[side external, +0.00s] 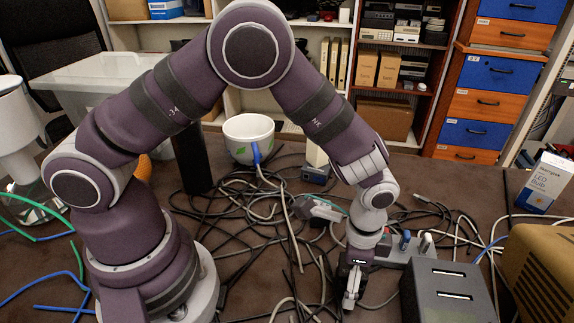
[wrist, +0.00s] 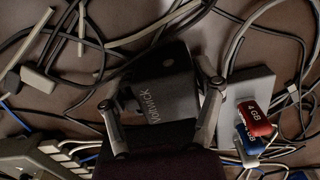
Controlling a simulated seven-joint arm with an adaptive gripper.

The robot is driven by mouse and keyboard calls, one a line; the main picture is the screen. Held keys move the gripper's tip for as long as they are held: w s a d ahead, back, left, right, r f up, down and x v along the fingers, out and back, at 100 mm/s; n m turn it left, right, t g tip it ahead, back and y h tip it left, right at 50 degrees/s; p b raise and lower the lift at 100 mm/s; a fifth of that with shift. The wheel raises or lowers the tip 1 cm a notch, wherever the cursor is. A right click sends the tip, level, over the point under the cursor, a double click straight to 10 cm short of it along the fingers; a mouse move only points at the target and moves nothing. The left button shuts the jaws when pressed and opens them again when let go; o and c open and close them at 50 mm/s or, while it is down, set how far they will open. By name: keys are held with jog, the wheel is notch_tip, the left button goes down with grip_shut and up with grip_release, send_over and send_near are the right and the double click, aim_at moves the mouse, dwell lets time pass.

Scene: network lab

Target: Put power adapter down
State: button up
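The power adapter (wrist: 165,97) is a dark grey and black block with pale lettering on its face, in the middle of the wrist view. My gripper (wrist: 157,88) has one finger on each side of it. The fingers are spread about as wide as the block and look to be against its sides. In the side external view my gripper (side external: 351,291) points down, low over the brown table, left of the dark grey box. The adapter cannot be made out there. Its height over the table is hard to tell.
A dark grey slotted box (side external: 445,291) stands right of my gripper. A power strip (side external: 398,250) with plugs lies behind. Cables tangle across the table (side external: 440,183). Red (wrist: 254,116) and blue (wrist: 248,140) USB sticks are close by.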

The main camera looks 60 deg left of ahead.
jog(key=shift+o, duration=1.2)
jog(key=r, duration=0.6)
jog(key=d+r, duration=0.1)
jog(key=r, duration=0.3)
jog(key=shift+w+r, duration=0.1)
jog(key=shift+w, duration=0.25)
jog(key=s+a+r+n+t, duration=0.2)
jog(key=a+r+n, duration=0.2)
jog(key=a+r, duration=0.4)
jog(key=shift+s+a+r+t+h, duration=0.15)
jog(key=shift+s+r+t+h, duration=0.15)
jog(key=shift+r+t, duration=0.1)
jog(key=shift+o, duration=0.2)
jog(key=s+a+r+n+t, duration=0.1)
jog(key=s+a+n+t, duration=0.1)
jog(key=s+a+n, duration=0.3)
jog(key=shift+s+a+r+t, duration=0.3)
jog(key=shift+s+a+r, duration=0.15)
jog(key=shift+s, duration=0.1)
jog(key=shift+o, duration=0.7)
jog(key=shift+s+a+f, duration=0.1)
jog(key=shift+s, duration=0.1)
